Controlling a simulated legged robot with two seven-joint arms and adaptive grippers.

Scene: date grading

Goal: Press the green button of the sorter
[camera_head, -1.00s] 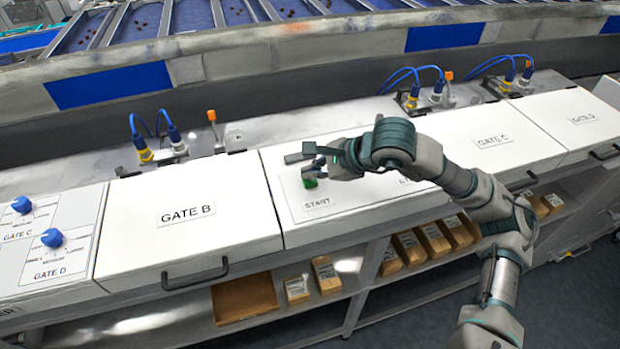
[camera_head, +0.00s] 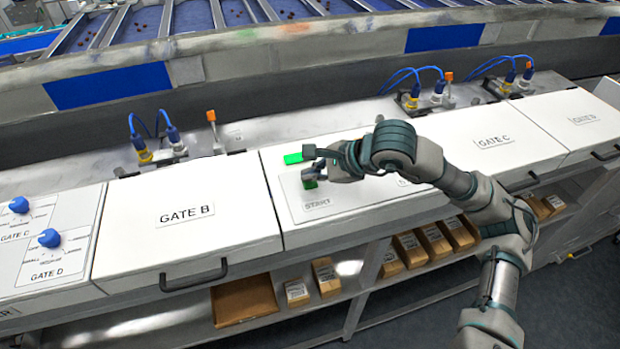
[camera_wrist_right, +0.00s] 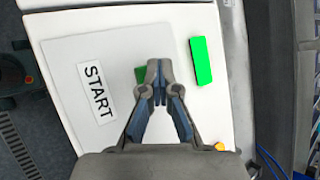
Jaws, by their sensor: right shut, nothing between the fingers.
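The green button (camera_head: 309,185) sits on the white sorter panel just above the START label (camera_head: 317,204). In the right wrist view the button (camera_wrist_right: 140,74) is dark green and partly hidden behind a fingertip. My right gripper (camera_head: 312,167) is shut and empty, with its fingertips at the button; I cannot tell whether they touch it. It also shows in the wrist view (camera_wrist_right: 158,84). A bright green rectangle (camera_head: 293,158) lies on the panel behind the fingers, clear of them in the wrist view (camera_wrist_right: 201,60). My left gripper is not in view.
The GATE B cover (camera_head: 187,230) is left of the panel and the GATE C cover (camera_head: 490,140) right. Blue knobs (camera_head: 49,238) stand at far left. Blue cables and an orange-tipped lever (camera_head: 212,117) rise behind. Boxes (camera_head: 326,277) lie on the shelf below.

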